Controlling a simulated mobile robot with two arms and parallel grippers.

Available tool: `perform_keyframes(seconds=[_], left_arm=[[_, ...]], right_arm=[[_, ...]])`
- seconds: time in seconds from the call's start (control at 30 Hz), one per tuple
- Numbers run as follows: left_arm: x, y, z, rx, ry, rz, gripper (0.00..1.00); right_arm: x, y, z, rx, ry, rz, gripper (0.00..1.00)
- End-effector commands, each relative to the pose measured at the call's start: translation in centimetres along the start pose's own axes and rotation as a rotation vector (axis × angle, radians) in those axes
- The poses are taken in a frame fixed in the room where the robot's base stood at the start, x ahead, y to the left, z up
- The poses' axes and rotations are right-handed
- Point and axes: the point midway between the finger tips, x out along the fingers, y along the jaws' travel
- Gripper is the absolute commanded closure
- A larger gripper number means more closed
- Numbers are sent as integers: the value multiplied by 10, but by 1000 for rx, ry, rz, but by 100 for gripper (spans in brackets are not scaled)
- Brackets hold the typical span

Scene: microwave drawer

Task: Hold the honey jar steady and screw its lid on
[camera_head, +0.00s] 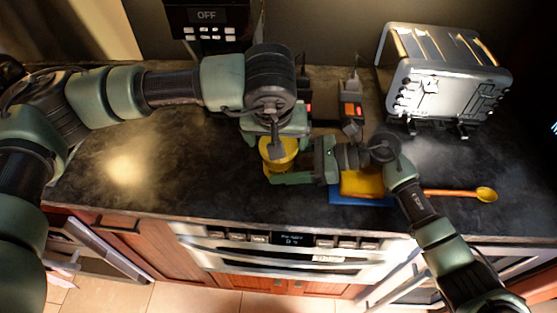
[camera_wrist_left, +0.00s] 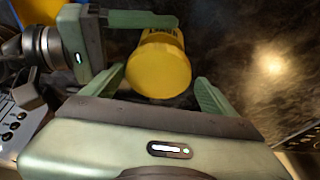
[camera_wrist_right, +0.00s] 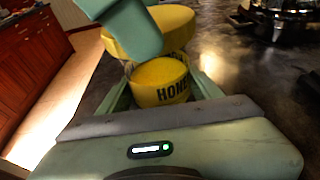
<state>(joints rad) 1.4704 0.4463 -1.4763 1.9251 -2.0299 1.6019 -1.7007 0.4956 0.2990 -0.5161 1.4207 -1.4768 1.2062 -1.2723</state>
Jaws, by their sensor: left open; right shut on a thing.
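The yellow honey jar (camera_head: 281,168) stands on the dark counter near its front edge. My right gripper (camera_head: 293,172) is shut on it from the right; the jar with its label shows between the fingers in the right wrist view (camera_wrist_right: 162,90). The wider yellow lid (camera_head: 280,148) is at the jar's top; it also shows in the left wrist view (camera_wrist_left: 158,72). My left gripper (camera_head: 275,133) is above, its open fingers on either side of the lid. A left finger hides part of the lid in the right wrist view. I cannot tell how tightly the lid sits.
A yellow sponge-like block (camera_head: 362,183) on a blue slab (camera_head: 350,201) lies right of the jar, partly under my right arm. A spoon (camera_head: 470,194) lies further right. A toaster (camera_head: 445,75) stands at the back right. The counter (camera_head: 130,170) is clear on the left.

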Motion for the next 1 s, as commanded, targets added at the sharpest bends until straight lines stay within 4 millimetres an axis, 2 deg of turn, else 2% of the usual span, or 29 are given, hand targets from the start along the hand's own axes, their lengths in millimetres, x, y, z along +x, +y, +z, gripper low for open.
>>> perform_keyframes(seconds=[0.1, 0.13, 0.37, 0.47, 0.7, 1.0], left_arm=[[0, 0, 0, 1, 0, 0, 12], [0, 0, 0, 1, 0, 0, 15], [0, -1, 0, 2, 0, -1, 79], [0, -2, 0, 22, -1, 6, 79], [0, -3, -1, 289, -1, 116, 79], [1, -3, 0, 475, -4, 194, 79]], right_arm=[[0, 0, 0, 0, 0, -1, 100], [0, 0, 0, 0, 0, -1, 100], [-1, 0, 0, 0, 0, -1, 100], [-1, -1, 0, 0, 1, -2, 100], [-2, -1, 0, 1, 1, -3, 100], [-2, -2, -1, 2, 2, -5, 100]])
